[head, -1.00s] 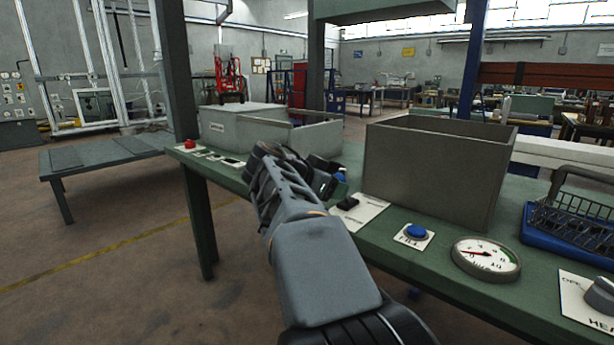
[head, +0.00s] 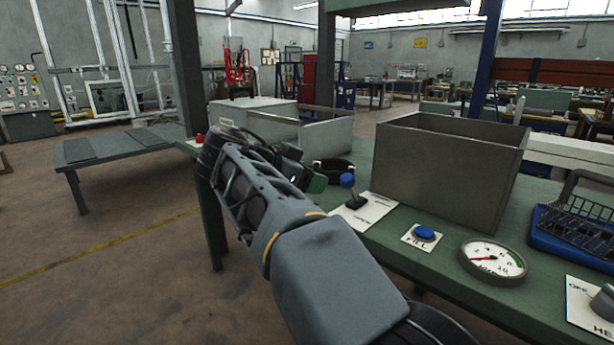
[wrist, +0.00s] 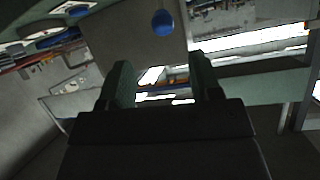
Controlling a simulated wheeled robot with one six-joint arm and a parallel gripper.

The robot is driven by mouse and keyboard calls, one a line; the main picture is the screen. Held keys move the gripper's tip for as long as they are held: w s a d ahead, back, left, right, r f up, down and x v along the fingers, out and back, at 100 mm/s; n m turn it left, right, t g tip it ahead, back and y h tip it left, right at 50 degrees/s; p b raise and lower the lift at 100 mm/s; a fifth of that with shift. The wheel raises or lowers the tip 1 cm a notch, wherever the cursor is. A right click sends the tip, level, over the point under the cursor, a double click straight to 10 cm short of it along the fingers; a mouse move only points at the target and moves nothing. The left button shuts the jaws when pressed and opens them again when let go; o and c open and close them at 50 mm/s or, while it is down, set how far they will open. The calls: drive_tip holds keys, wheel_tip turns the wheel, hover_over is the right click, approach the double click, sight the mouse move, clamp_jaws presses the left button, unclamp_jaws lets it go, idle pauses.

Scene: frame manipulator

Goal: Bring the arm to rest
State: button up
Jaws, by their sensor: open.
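My arm reaches up from the bottom of the head view over the front edge of the green workbench (head: 455,282). My gripper is at the arm's far end beside a blue-knobbed lever (head: 348,182), with its fingers mostly hidden there. In the wrist view my gripper (wrist: 163,80) shows two dark green fingers spread apart with nothing between them. A blue knob (wrist: 163,22) shows above and beyond the fingers, apart from them.
A low grey table (head: 120,148) stands at left. The floor before the bench is clear.

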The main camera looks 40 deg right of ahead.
idle(0.3)
drive_tip(key=s+a+r+n+t+y+p, duration=0.1)
drive_tip(key=a+r+n+t+y+p, duration=0.1)
drive_tip(key=a+n+y+p, duration=0.4)
drive_tip(key=s+a+r+n+t+y+p, duration=0.2)
drive_tip(key=a+n+y+p, duration=0.4)
drive_tip(key=a+n+p, duration=0.8)
drive_tip(key=a+p, duration=0.2)
drive_tip(key=p, duration=0.9)
drive_tip(key=shift+r+t+y, duration=0.25)
drive_tip(key=shift+t+y, duration=0.15)
drive_tip(key=shift+f+n, duration=0.15)
drive_tip(key=shift+n, duration=0.15)
drive_tip(key=shift+c, duration=0.3)
